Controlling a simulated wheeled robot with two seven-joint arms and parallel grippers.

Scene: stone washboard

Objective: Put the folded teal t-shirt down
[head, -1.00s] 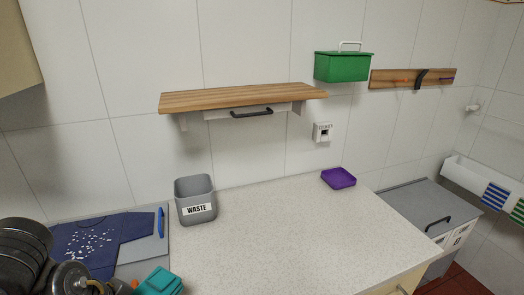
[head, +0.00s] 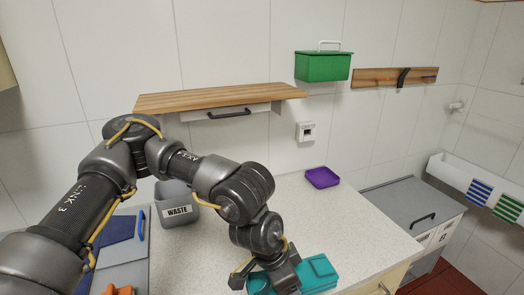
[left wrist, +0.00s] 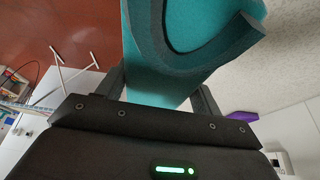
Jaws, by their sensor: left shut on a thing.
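The folded teal t-shirt (head: 318,270) is at the front right part of the speckled counter (head: 330,220) in the head view. My left gripper (head: 278,284) comes down on the shirt's left side and is shut on it. In the left wrist view the teal t-shirt (left wrist: 155,75) sits between the two fingers of the left gripper (left wrist: 160,95), with a darker curved fold on top. I cannot tell whether the shirt touches the counter. My right gripper is not in view.
A grey waste bin (head: 176,208) stands behind my left arm. A purple tray (head: 322,177) lies at the back right of the counter. A wooden shelf (head: 220,97) hangs above. The counter between bin and tray is clear. Its right edge is close to the shirt.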

